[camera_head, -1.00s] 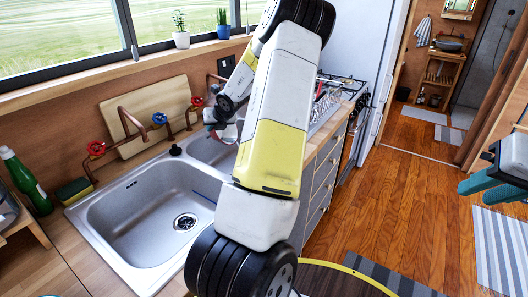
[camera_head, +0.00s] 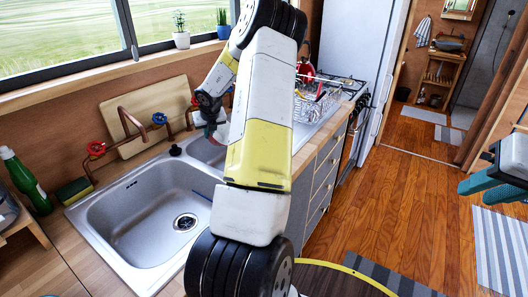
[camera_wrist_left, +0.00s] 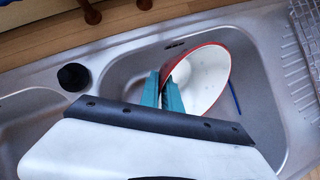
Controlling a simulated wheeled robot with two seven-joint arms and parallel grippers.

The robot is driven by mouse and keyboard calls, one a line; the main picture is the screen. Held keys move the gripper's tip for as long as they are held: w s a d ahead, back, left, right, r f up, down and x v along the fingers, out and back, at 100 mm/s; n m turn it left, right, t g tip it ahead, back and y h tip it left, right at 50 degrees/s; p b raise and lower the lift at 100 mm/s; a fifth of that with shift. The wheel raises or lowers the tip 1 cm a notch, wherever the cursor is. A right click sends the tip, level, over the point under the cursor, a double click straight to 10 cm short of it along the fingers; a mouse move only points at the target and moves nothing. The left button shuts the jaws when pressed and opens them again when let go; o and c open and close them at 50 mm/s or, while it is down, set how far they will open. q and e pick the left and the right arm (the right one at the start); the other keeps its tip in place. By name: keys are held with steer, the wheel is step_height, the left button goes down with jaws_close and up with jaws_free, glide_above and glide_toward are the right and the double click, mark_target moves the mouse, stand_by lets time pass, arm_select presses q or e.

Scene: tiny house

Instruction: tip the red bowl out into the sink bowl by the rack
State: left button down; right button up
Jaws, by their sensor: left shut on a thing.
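The red bowl (camera_wrist_left: 203,80), white inside with a red rim, is in the left wrist view. It is tipped on its side over the sink bowl by the rack (camera_wrist_left: 262,62), its inside facing the camera, and I see nothing in it. My left gripper (camera_wrist_left: 161,86) is shut on the bowl's rim with its teal fingers. In the head view my left arm hides most of the bowl and part of this sink bowl (camera_head: 203,150). My right gripper (camera_head: 492,186) is open and empty at the right edge, over the floor.
The larger sink basin (camera_head: 150,215) is to the left. A dish rack (camera_head: 312,103) stands beyond my left arm. Taps with red and blue handles and a leaning board (camera_head: 150,108) line the wall side. A blue stick (camera_wrist_left: 234,99) lies in the sink by the bowl.

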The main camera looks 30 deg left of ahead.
arm_select(q)
steer(key=s+a+r+n+t+h+b, duration=0.1)
steer(key=a+r+h+b, duration=0.5)
steer(key=a+r+h, duration=0.2)
steer(key=shift+s+a+r+n+t+b, duration=0.15)
steer(key=shift+r+n+t+b, duration=0.15)
steer(key=shift+r+t, duration=0.15)
stand_by(0.4)
stand_by(0.4)
